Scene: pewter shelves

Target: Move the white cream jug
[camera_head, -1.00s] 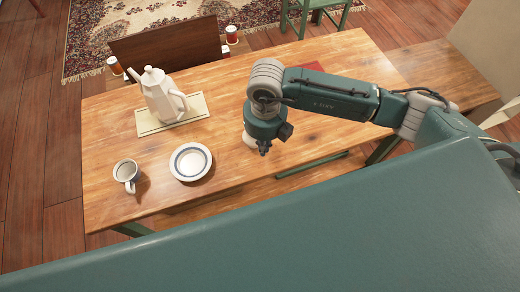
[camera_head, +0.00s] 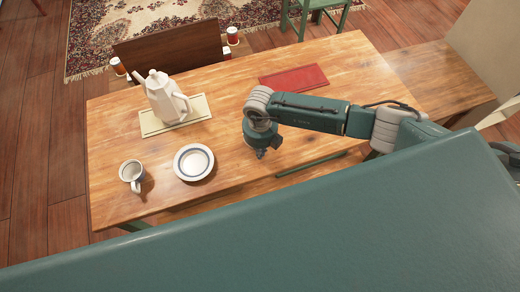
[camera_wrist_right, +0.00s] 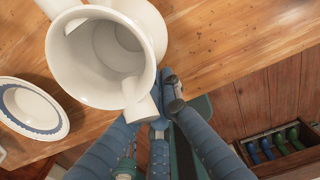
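The white cream jug (camera_wrist_right: 88,88) shows large in the right wrist view, its round mouth facing the camera. Its handle points down the picture, toward my fingers. My right gripper (camera_wrist_right: 158,112) has its blue fingers drawn close together at the handle and looks shut on it. In the head view my right gripper (camera_head: 261,154) points down near the table's front edge. The jug is hidden there behind it. Whether the jug's base touches the table cannot be told. My left gripper is not in view.
On the wooden table (camera_head: 235,110) stand a white coffee pot (camera_head: 165,98) on a pale mat (camera_head: 202,107), a blue-rimmed plate (camera_head: 194,162) and a mug (camera_head: 130,172). A red mat (camera_head: 294,78) lies at the back. The table middle is clear.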

